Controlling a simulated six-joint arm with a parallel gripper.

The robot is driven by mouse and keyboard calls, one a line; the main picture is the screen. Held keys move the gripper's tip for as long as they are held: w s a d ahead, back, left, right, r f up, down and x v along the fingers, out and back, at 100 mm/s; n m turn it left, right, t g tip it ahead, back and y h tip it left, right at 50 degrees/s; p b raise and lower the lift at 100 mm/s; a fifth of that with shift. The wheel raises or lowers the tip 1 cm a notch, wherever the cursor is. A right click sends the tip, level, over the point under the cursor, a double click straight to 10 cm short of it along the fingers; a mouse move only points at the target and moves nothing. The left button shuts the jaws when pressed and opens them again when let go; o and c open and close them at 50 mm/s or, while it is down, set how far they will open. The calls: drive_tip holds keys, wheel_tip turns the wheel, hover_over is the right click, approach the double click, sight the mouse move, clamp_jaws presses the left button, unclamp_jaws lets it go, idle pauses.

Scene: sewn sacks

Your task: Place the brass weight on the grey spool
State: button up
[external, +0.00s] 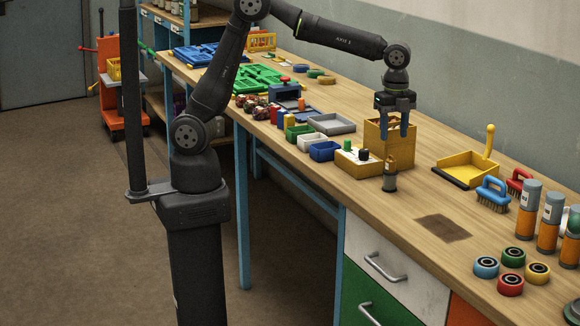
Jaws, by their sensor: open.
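My gripper (394,132) is open, pointing down, with its fingers in front of or over a tan open-topped box (375,138). Below it, a small dark upright cylinder with a brass-coloured band (389,177) stands on the bench at the box's front right corner. I cannot tell whether this is the brass weight, the grey spool or both stacked. Nothing is clearly seen between the fingers. No other brass weight or grey spool can be made out at this size.
A cream block with a black knob and a green-topped peg (352,165) stands left of the box. A yellow dustpan (466,172), brushes (493,195), orange-and-grey cylinders (527,210) and coloured rings (510,285) are to the right. Bare bench lies around the brown patch (442,229).

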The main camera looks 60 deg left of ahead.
sight(392, 159)
wheel_tip(392, 159, up, 4)
drive_tip(key=shift+f, duration=0.2)
wheel_tip(392, 159, down, 12)
drive_tip(key=shift+a+f, duration=0.1)
drive_tip(key=shift+f, duration=0.15)
wheel_tip(392, 159, up, 3)
drive_tip(key=shift+f, duration=0.1)
drive_tip(key=shift+r, duration=0.75)
